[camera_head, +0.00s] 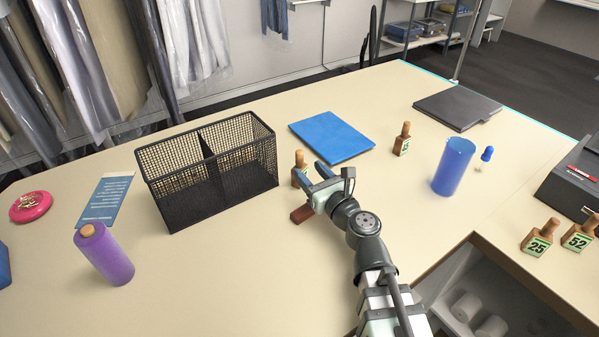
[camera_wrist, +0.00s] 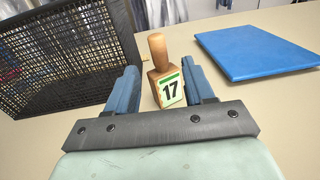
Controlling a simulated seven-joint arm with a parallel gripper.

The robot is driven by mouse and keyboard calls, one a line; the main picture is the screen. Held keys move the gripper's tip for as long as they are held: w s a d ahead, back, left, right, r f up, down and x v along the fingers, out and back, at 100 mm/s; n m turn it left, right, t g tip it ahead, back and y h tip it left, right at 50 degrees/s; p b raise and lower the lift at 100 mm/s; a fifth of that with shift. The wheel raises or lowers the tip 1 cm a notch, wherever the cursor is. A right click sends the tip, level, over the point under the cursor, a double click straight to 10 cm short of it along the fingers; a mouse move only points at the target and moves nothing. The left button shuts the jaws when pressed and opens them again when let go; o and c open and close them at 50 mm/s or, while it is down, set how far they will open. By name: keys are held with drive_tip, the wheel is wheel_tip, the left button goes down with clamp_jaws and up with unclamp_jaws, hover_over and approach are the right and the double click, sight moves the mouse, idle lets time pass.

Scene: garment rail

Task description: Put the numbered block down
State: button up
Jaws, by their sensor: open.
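A wooden numbered block (camera_wrist: 168,89) with a round peg handle and a green-edged label reading 17 stands upright on the table. In the wrist view it shows between and just beyond the two blue fingers of my gripper (camera_wrist: 162,92), which is open with gaps at the sides. In the head view the block (camera_head: 299,169) is partly hidden behind my gripper (camera_head: 317,173), right of the black mesh basket (camera_head: 240,147). Other numbered blocks stand on surfaces: one (camera_head: 402,140) behind and right of my gripper, and blocks 25 (camera_head: 538,240) and 52 (camera_head: 578,236) at the right.
A blue flat board (camera_head: 331,141) lies behind my gripper. A brown piece (camera_head: 302,213) lies beside it. A blue cylinder (camera_head: 453,167), blue pin (camera_head: 486,155) and dark folder (camera_head: 458,108) are to the right. The front middle table is clear.

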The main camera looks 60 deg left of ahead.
sight(301, 164)
drive_tip(key=shift+w+a+f, duration=0.1)
drive_tip(key=shift+w+a, duration=0.05)
drive_tip(key=shift+a, duration=1.85)
drive_tip(key=shift+w+a+f, duration=0.1)
drive_tip(key=shift+w+a, duration=0.05)
drive_tip(key=shift+a, duration=1.8)
clamp_jaws()
